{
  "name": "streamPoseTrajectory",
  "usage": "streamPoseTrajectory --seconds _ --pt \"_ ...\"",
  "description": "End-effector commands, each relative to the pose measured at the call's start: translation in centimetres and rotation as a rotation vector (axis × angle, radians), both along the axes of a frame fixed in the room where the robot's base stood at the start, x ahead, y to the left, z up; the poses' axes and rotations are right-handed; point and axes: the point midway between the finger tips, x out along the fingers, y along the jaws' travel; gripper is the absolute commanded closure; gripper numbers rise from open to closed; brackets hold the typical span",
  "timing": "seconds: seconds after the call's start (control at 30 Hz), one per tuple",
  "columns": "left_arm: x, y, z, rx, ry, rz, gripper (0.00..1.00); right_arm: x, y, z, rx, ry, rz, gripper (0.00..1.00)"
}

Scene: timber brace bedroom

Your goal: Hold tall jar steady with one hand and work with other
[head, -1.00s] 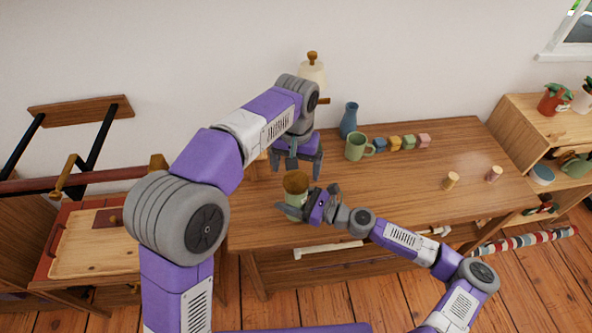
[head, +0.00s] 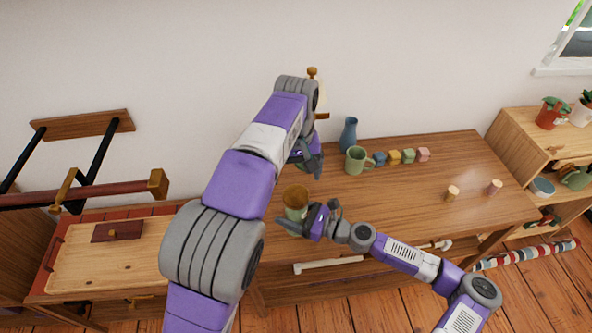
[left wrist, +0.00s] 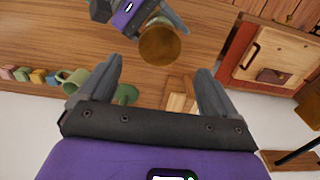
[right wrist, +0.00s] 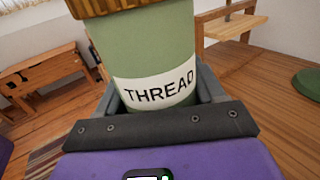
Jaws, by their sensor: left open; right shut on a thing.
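The tall jar (head: 292,213) is green with a ribbed brown top and stands upright near the table's front edge. In the right wrist view its white label on the green body (right wrist: 150,50) reads THREAD. My right gripper (head: 290,226) is shut around the jar's body from the front right. My left gripper (head: 308,168) is open and empty, behind and above the jar, partly hidden by its own arm. In the left wrist view, the jar's round brown top (left wrist: 160,45) shows beyond the open fingers, apart from them.
A green mug (head: 356,160), blue vase (head: 348,135) and several coloured blocks (head: 394,157) stand along the table's back. Two small pegs (head: 452,193) stand to the right. A flat green disc (right wrist: 308,82) lies on the table.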

Motion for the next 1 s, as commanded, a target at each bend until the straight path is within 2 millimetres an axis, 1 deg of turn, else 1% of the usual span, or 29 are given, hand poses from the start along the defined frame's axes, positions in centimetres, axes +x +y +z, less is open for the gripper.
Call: streamPoseTrajectory --seconds 0.3,0.43,0.57,0.8,0.9,1.0 --pt "0.0 0.0 0.1 -0.001 -0.001 0.005 0.08 0.0 0.0 0.1 0.000 -0.001 0.000 1.00" --pt "0.0 0.0 -0.4 0.000 0.001 0.005 0.08 0.0 0.0 0.1 0.000 -0.001 0.000 1.00" --pt "-0.1 0.0 -2.0 0.001 0.003 0.005 0.08 0.0 0.0 0.1 0.000 -0.001 0.000 1.00" --pt "-0.1 0.0 -5.8 0.002 0.003 0.005 0.08 0.0 0.0 0.1 0.000 -0.001 0.000 1.00" --pt "0.0 0.0 -6.9 0.001 0.002 0.004 0.08 0.0 0.0 0.1 0.000 -0.001 0.000 1.00" --pt "0.0 0.0 -7.6 -0.001 0.000 0.003 0.08 0.0 0.0 0.1 0.000 -0.001 0.000 1.00"
